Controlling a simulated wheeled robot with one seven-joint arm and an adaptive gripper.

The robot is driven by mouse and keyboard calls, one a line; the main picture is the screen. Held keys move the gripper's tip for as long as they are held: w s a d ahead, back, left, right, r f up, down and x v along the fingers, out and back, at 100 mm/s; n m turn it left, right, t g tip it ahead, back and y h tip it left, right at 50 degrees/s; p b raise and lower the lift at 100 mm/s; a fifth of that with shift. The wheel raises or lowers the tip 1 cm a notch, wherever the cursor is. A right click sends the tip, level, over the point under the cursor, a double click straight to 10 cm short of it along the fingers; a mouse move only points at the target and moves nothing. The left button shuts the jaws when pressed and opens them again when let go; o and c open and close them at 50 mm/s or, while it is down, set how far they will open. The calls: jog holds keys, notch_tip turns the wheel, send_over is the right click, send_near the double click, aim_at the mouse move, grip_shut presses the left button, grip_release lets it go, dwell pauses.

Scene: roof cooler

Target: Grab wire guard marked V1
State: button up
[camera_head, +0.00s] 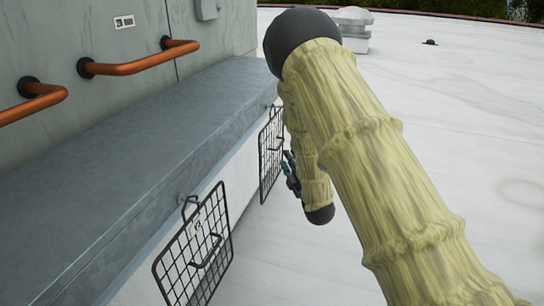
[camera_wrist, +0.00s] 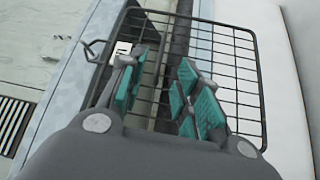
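Two black wire guards hang on the white wall under the grey ledge. The nearer guard (camera_head: 186,262) has a hook at its top, a handle and a small pale tag with unreadable marks. The farther guard (camera_head: 264,158) is partly hidden by my arm. My gripper (camera_head: 290,174) is beside the farther guard. In the wrist view, my gripper (camera_wrist: 163,82) has its teal-padded fingers apart in front of a wire guard (camera_wrist: 238,60). A white tag (camera_wrist: 122,47) shows by the left finger; its marking is unreadable. I cannot tell whether a handle lies between the fingers.
The grey ledge (camera_head: 130,150) runs along the left, with orange pipes (camera_head: 140,65) on the wall above it. The white roof floor (camera_head: 470,140) at right is open. A pale roof vent (camera_head: 354,25) stands at the back. A dark grille (camera_wrist: 14,118) shows at left in the wrist view.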

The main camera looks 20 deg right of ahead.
jog(key=w+b, duration=0.1)
jog(key=w, duration=0.7)
jog(key=shift+r+b, duration=0.35)
jog(key=shift+w, duration=0.1)
jog(key=shift+a, duration=0.1)
grip_shut()
